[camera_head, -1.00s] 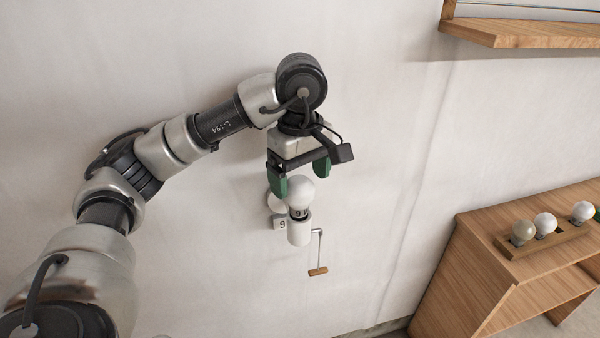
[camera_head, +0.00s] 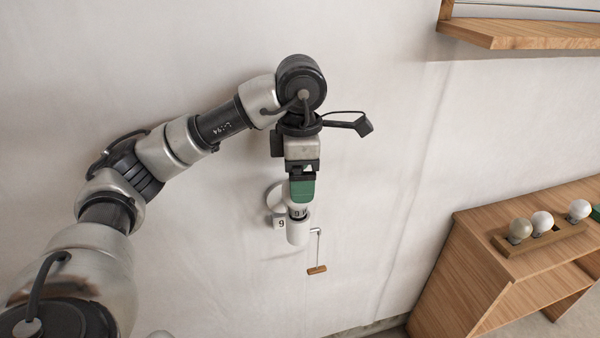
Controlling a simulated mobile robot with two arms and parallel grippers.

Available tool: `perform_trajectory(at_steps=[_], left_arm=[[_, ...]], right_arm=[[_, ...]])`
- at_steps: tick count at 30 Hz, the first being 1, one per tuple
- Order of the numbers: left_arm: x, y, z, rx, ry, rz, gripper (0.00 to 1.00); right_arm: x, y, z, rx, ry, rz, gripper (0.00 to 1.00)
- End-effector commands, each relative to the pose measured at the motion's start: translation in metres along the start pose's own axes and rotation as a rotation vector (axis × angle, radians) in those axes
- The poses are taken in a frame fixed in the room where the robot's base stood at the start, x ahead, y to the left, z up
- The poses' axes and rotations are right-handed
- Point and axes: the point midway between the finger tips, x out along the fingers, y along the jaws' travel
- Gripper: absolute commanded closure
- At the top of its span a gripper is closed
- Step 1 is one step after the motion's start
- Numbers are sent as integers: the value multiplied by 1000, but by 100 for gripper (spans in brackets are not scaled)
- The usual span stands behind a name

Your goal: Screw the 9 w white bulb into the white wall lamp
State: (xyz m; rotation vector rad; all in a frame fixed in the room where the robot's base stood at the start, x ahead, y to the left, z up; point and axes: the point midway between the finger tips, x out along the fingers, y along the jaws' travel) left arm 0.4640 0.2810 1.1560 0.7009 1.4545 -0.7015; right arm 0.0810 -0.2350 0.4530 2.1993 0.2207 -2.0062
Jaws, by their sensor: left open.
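The white wall lamp (camera_head: 298,232) is fixed to the wall, with a round wall plate, a small tag marked 9 and a pull handle (camera_head: 317,269) hanging from it. The white bulb (camera_head: 297,211) stands upright in the lamp's socket; only its lower part with a 9 marking shows. My left gripper (camera_head: 302,190) is directly above the lamp, pointing down, with its green fingers seen edge-on. It is open, and the near finger hides the bulb's globe. I cannot tell whether the fingers touch the bulb. My right gripper is not in view.
A wooden cabinet (camera_head: 470,275) stands at the lower right. A wooden holder (camera_head: 545,243) on it carries several bulbs (camera_head: 542,222). A wooden shelf (camera_head: 510,36) juts out at the upper right. The wall between lamp and cabinet is clear.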

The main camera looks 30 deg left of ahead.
Motion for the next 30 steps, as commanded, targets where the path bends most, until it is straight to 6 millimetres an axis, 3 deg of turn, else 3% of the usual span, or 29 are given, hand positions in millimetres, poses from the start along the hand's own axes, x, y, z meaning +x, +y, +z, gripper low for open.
perform_trajectory(at_steps=[21, 29, 30], left_arm=[[35, 0, 0, 3, 0, 0, 15], [35, 0, 0, 3, 0, 0, 15], [35, 0, 0, 3, 0, 0, 20]], right_arm=[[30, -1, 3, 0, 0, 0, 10], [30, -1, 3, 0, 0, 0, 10], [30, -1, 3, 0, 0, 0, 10]])
